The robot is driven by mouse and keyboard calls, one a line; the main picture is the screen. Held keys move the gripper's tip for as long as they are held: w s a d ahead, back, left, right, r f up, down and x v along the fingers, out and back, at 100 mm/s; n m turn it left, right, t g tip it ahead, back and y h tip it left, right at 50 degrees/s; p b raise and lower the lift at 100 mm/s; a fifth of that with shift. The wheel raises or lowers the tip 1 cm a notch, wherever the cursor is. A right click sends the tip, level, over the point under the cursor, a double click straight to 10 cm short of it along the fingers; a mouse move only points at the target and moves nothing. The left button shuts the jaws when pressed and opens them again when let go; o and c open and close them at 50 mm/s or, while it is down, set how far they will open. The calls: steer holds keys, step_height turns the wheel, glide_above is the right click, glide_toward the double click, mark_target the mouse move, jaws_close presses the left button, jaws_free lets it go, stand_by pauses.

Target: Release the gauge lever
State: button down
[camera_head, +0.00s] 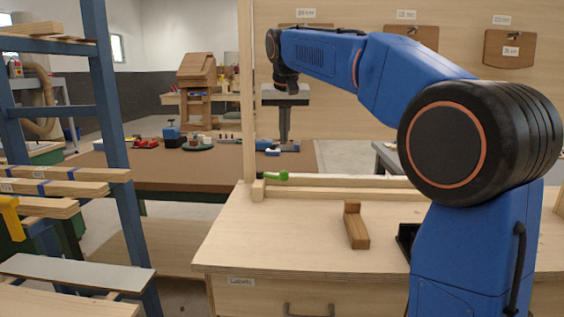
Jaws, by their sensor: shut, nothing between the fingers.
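A small green-tipped part (282,176), which looks like the gauge lever, lies about level at the back left of the light wooden bench. It is beside the foot of an upright wooden post (247,100) and the left end of the back rails. My gripper (284,140) points down above and slightly right of the green part in the picture, clearly apart from it. Its fingers are shut together and empty. How far the fingers are from the lever in depth is hard to tell.
On the bench (290,225) lies an L-shaped brown wood piece (356,228), with a black holder (406,238) near my arm. A blue rack (105,130) with boards stands left. Behind is a brown-topped table (160,168) with small tools. The bench's front left is clear.

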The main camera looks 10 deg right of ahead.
steer(key=shift+f, duration=0.1)
steer(key=x, duration=0.9)
steer(key=shift+s, duration=0.1)
steer(key=shift+s+a+f, duration=0.1)
steer(key=shift+s+f, duration=0.05)
steer(key=shift+s, duration=0.45)
steer(key=shift+s+a+f, duration=0.15)
steer(key=shift+s, duration=0.45)
steer(key=shift+s+a+f, duration=0.1)
steer(key=shift+s+f, duration=0.1)
steer(key=shift+s, duration=0.4)
